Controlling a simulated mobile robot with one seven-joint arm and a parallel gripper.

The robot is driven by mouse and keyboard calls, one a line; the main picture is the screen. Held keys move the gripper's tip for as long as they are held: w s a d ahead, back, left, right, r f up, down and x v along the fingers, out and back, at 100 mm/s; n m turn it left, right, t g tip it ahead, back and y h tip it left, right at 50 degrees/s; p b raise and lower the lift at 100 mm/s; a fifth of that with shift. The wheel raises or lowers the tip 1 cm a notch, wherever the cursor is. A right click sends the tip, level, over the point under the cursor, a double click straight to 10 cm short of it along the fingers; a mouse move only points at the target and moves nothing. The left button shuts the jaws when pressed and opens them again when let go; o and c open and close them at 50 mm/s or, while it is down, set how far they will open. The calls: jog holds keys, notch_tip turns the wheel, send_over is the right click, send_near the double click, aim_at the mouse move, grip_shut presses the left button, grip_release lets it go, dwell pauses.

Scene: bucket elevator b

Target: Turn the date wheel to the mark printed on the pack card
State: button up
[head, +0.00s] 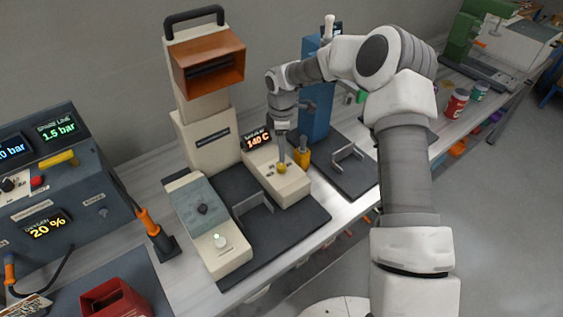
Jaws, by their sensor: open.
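My gripper (282,152) points down over the cream block at the foot of the cream machine with the orange head (208,66). Its fingers are small here, and it is open. A yellow knob (282,168) lies right below the fingertips; I cannot tell whether they touch it. I cannot tell which part is the date wheel, and no date marks are readable. A printed card or sheet (24,306) shows partly at the bottom left corner, its text unreadable; I cannot tell whether it is the pack card.
A display (257,138) reads 140 C. A white button (220,241) is on the left block. A yellow-orange part (302,157) stands close right of my gripper. A blue column machine (316,118) stands behind. A dark console (60,190) and a red bin (112,299) are left.

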aim_at(281, 165)
notch_tip(281, 165, down, 8)
jog(key=shift+r+p, duration=0.15)
jog(key=shift+p, duration=0.3)
grip_shut()
